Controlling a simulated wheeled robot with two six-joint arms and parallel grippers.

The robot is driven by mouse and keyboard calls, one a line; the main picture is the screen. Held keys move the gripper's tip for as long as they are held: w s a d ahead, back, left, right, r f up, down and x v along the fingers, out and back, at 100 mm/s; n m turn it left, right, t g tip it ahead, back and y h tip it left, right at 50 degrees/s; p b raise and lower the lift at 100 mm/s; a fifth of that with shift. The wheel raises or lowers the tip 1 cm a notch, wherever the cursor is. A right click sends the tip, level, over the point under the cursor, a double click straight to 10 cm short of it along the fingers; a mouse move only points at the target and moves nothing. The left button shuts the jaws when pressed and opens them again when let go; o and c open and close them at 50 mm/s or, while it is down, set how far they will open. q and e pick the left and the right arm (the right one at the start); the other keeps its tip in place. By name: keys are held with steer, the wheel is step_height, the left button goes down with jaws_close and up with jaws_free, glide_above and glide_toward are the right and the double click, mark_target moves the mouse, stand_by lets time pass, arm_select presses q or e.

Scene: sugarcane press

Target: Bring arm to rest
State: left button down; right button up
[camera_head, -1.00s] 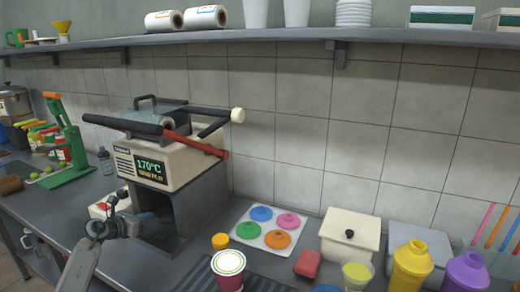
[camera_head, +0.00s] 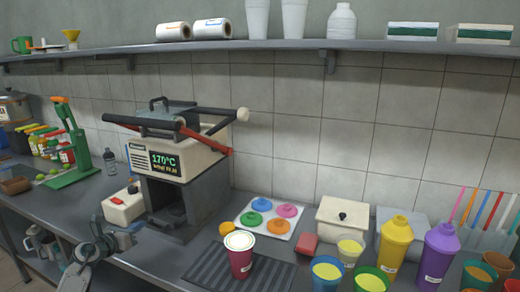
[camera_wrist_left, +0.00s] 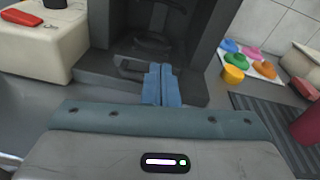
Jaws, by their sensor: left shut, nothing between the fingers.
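My left gripper (camera_head: 127,232) is at the lower left of the head view, in front of the open bay of the sealing machine (camera_head: 178,160), over the counter. In the left wrist view its blue fingers (camera_wrist_left: 161,86) are together, with nothing between them. The machine's display reads 170°C. A red cup with a white round top (camera_head: 240,258) stands on the dark ribbed mat (camera_head: 206,268), right of the gripper and apart from it. My right gripper is not in view.
A white box with a red top part (camera_head: 124,207) sits left of the machine. A shelf (camera_head: 280,45) runs above.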

arm_select(q)
steer(key=s+f+n+g+y, duration=0.1)
steer(key=s+f+n+y, duration=0.25)
steer(key=s+n, duration=0.6)
steer(key=s+d+f+n+y, duration=0.15)
steer(key=s+n+y, duration=0.35)
steer(key=s+n, duration=0.5)
steer(key=s+f+n+g+y, duration=0.1)
steer(key=s+f+n+y, duration=0.3)
steer(key=s+n, duration=0.55)
steer(key=s+d+f+n+g+h, duration=0.2)
steer(key=s+d+f+n+g, duration=0.15)
steer(key=s, duration=0.55)
steer(key=s+d+f+n+g+h, duration=0.2)
steer(key=s+d+g, duration=0.15)
steer(key=s, duration=0.45)
steer(key=s+d+f+n+g+h, duration=0.25)
steer(key=s+d, duration=0.25)
steer(key=s, duration=0.4)
step_height(320, 180, down, 28)
steer(key=a+g, duration=0.2)
steer(key=a, duration=0.1)
steer(key=s+a+f+n, duration=0.1)
steer(key=s+f, duration=1.2)
steer(key=f, duration=0.5)
steer(key=shift+s, duration=0.35)
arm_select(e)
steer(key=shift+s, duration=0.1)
